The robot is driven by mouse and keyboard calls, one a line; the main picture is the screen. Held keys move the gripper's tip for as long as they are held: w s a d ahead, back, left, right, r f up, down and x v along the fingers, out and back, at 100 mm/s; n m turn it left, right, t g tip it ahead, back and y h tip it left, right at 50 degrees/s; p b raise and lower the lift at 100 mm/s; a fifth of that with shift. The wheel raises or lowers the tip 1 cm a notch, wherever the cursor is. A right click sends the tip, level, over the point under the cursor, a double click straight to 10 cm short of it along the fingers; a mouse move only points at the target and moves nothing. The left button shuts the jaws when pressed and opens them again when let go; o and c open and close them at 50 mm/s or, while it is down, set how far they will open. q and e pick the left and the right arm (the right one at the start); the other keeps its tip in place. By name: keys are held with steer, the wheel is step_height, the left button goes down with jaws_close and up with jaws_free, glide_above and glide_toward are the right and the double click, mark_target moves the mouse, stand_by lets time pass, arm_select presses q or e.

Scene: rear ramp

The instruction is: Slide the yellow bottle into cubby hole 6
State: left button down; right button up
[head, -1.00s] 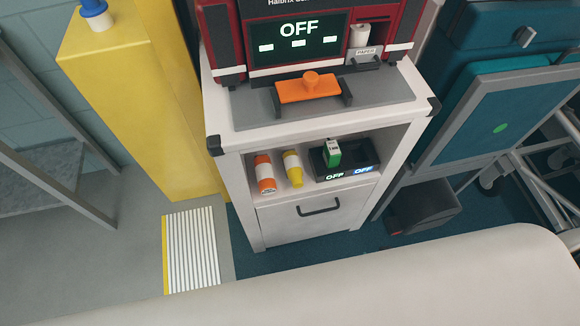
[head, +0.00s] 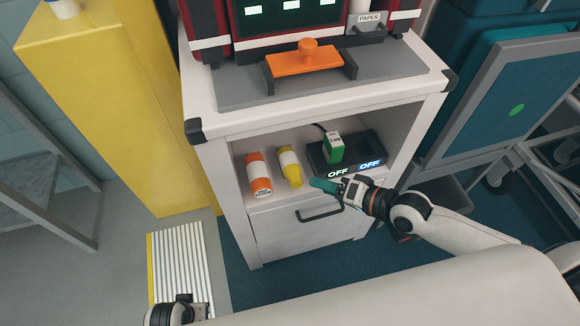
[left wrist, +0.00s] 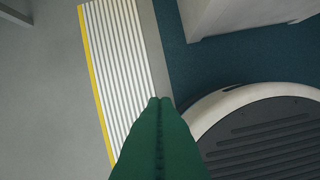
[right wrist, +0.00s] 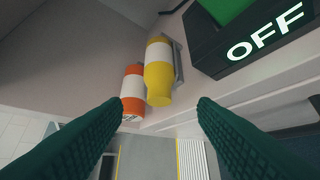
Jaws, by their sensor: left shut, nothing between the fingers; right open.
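The yellow bottle (head: 290,168), with a white band, lies in the open shelf of the white cabinet, beside an orange bottle (head: 259,176). In the right wrist view the yellow bottle (right wrist: 158,84) shows ahead, between the lines of the two fingers. My right gripper (head: 318,185) is open and empty at the shelf's front, just right of the yellow bottle and apart from it. My left gripper (left wrist: 160,103) is shut and empty, low above the floor by the ribbed strip. No cubby hole marked 6 is seen in these views.
A black charger (head: 371,150) with "OFF" displays and a green-and-white item (head: 333,148) stands right of the bottles. The cabinet top (head: 420,84) holds an orange-handled device (head: 304,60). A drawer handle (head: 320,214) sits below the shelf. A yellow column (head: 110,110) stands left.

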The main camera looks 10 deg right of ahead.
mark_target(301, 181)
steer(key=b+x, duration=0.1)
steer(key=x, duration=0.6)
steer(key=shift+w+a+f+b, duration=0.1)
steer(key=shift+a+f+b, duration=0.1)
steer(key=shift+a+b, duration=0.15)
arm_select(q)
step_height(301, 181, up, 6)
steer(key=w, duration=0.1)
steer(key=shift+r, duration=0.2)
arm_select(e)
steer(key=c, duration=1.1)
steer(key=shift+r, duration=0.2)
